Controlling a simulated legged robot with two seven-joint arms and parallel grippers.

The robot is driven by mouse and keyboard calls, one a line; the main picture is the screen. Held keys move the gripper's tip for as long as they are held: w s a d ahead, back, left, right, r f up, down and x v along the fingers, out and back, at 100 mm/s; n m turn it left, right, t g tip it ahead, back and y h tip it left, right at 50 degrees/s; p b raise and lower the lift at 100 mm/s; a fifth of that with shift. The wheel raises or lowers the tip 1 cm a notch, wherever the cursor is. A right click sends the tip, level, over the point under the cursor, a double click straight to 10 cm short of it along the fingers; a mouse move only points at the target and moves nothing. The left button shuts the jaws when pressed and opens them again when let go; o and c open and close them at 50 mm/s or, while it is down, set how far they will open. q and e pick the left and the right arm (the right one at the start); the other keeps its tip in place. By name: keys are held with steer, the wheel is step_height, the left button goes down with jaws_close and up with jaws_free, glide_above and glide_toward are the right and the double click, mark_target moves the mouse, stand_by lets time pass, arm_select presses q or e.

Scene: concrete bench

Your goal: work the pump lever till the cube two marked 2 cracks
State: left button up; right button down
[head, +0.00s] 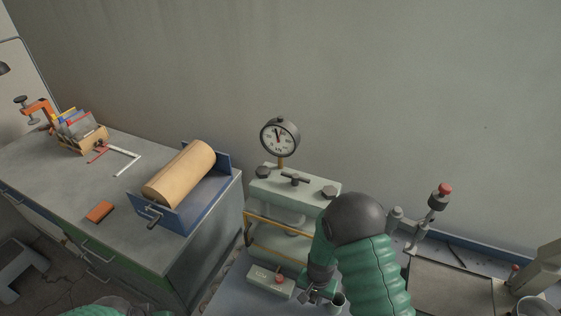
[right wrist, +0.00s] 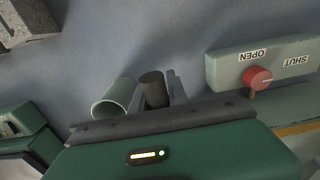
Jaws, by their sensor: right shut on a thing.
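My right gripper (head: 318,291) is low beside the press (head: 290,190), partly hidden by my arm. In the right wrist view it is shut on a dark round bar (right wrist: 152,88), which looks like the pump lever. An open-ended pale green tube (right wrist: 112,100) is beside that bar. The valve block (right wrist: 225,72), labelled OPEN and SHUT, has a red knob (right wrist: 257,78); I cannot tell its setting. The dial gauge (head: 279,136) stands above the press, its needle near the top. A speckled grey block (right wrist: 25,20) shows no readable mark. My left gripper is out of view.
A red-topped post (head: 440,196) stands right of my arm. The back wall is bare.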

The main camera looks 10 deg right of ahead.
steer(key=r, duration=0.3)
steer(key=w+d+r, duration=0.1)
steer(key=r, duration=0.1)
steer(key=w+r, duration=0.1)
steer(key=r, duration=0.2)
steer(key=shift+d+r, duration=0.25)
steer(key=shift+r, duration=0.05)
steer(key=c, duration=1.2)
jaws_free()
step_height(320, 180, up, 24)
steer(key=p, duration=0.6)
steer(key=shift+f, duration=0.2)
steer(key=shift+w, duration=0.1)
